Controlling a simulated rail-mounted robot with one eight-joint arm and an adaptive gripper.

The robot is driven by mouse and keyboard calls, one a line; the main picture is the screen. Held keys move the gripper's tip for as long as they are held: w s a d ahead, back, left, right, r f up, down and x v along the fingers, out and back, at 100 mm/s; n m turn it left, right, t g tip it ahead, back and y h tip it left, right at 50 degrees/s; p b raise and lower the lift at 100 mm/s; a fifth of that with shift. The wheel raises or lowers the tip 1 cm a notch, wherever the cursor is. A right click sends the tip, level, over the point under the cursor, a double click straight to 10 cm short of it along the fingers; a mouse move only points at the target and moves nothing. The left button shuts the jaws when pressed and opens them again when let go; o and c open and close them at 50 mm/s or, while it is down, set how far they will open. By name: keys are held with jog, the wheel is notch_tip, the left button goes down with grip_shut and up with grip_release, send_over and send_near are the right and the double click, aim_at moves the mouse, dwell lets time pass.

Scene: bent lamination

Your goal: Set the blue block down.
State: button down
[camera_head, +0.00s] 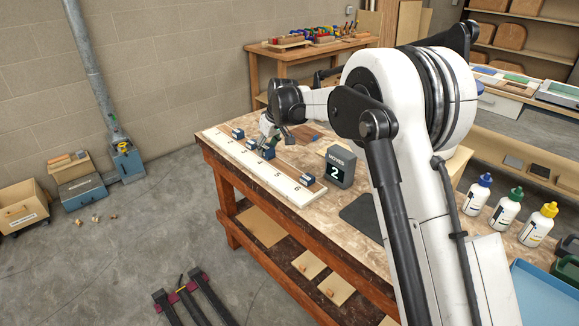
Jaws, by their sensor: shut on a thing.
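A long white board (290,188) with numbered places lies along the table's left edge, with a brown strip behind the numbers. My gripper (271,143) points down over the middle of the board, shut on a blue block (268,153) near the numbers 4 and 5. The block is small and partly covered by the fingers; I cannot tell whether it touches the board. Other dark blue blocks sit on the board: one (238,133) near its far end, one (250,145) close to the left of my gripper, and one (307,179) near the 6.
A grey counter (340,167) reading "MOVES 2" stands on the wooden table (347,212), right of the board. A dark mat (362,216) lies nearer. Bottles with blue, green and yellow caps (507,209) stand at the right. My arm hides part of the table.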

send_over(284, 167)
jog(key=s, duration=0.1)
jog(key=f, duration=0.2)
jog(key=d+f, duration=0.1)
jog(key=f, duration=0.1)
jog(key=shift+f, duration=2.2)
jog(key=shift+f, duration=0.1)
jog(key=c, duration=1.2)
grip_release()
jog(key=shift+c, duration=0.2)
